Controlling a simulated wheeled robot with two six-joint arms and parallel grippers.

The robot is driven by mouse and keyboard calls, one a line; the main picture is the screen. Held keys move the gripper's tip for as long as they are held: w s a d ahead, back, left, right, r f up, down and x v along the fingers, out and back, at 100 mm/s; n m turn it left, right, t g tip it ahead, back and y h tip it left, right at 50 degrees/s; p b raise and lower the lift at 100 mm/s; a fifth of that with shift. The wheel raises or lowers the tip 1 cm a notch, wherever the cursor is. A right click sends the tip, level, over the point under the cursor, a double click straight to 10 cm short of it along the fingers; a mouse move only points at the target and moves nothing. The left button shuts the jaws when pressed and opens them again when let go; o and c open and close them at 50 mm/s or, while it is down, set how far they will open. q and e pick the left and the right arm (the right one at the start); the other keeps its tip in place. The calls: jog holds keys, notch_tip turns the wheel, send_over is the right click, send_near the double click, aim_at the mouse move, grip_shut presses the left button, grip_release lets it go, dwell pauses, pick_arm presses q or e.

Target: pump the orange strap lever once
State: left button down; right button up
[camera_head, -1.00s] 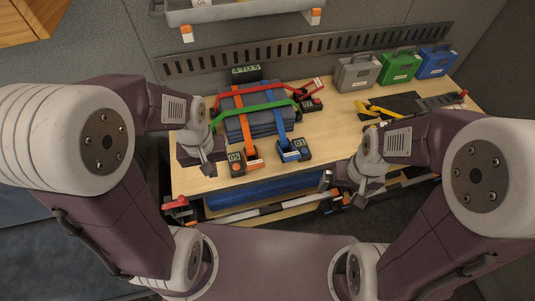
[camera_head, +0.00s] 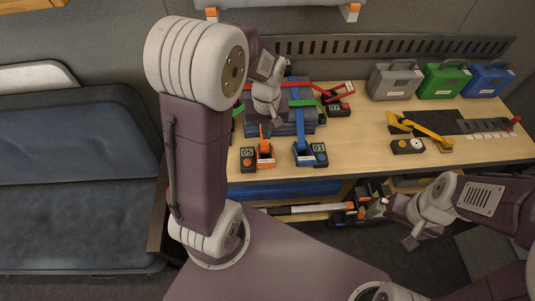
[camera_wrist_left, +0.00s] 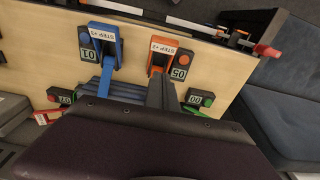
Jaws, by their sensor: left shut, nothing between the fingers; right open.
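The orange strap lever (camera_head: 265,148) sits at the front of the folded blue stack, beside a dark counter box marked 05 (camera_head: 248,159). In the left wrist view the orange lever (camera_wrist_left: 164,50) shows its "STEP +2" label. My left gripper (camera_head: 266,124) is shut and empty, just behind the orange lever and over its strap. In the left wrist view its dark fingers (camera_wrist_left: 160,92) reach to the lever's inner end; I cannot tell whether they touch. My right gripper (camera_head: 380,206) is open, low at the front of the bench, away from the lever.
The blue strap lever (camera_head: 304,152) with its 01 box is close on the right. Red and green straps cross the stack behind. A yellow lever (camera_head: 430,134) is further right. Grey, green and blue cases stand at the back.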

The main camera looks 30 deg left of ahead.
pick_arm(q)
send_over(266, 160)
jog(key=w, duration=0.1)
notch_tip(266, 160, down, 8)
jog(key=shift+s+f, duration=0.25)
jog(key=shift+f, duration=0.2)
jog(key=shift+s+f, duration=0.2)
jog(key=shift+f, duration=0.25)
jog(key=shift+s+f, duration=0.25)
jog(key=shift+f, duration=0.15)
jog(key=shift+d, duration=0.1)
